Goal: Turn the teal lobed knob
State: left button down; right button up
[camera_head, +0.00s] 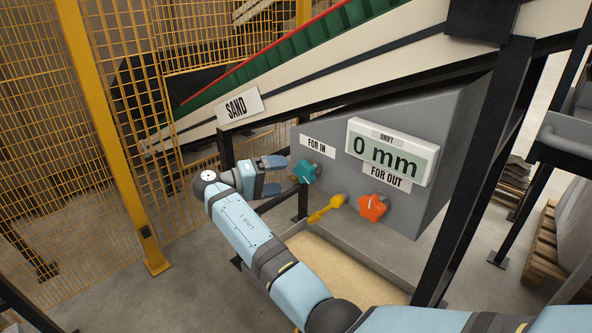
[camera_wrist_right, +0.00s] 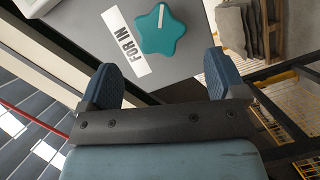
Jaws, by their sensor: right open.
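The teal lobed knob (camera_head: 306,172) sits on the front of a grey box, below the "FOR IN" label (camera_head: 318,146). In the right wrist view the knob (camera_wrist_right: 162,31) shows whole, with a white mark on it, beyond the fingertips. My right gripper (camera_head: 284,174) is open and empty just left of the knob, its two fingers apart. In the right wrist view its fingers (camera_wrist_right: 160,78) stand either side of the knob's direction, with a gap to the knob. My left gripper is not in view.
An orange lobed knob (camera_head: 373,208) and a yellow handle (camera_head: 327,209) are on the same box (camera_head: 455,130). A display (camera_head: 391,153) reads "0 mm". A tray of sand (camera_head: 345,268) lies below. Yellow mesh fencing (camera_head: 60,130) stands at the left.

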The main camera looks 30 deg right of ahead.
jog(key=a, duration=0.5)
jog(key=shift+w+a+r+p, duration=0.1)
jog(key=shift+a+r+p, duration=0.2)
jog(key=shift+a, duration=0.05)
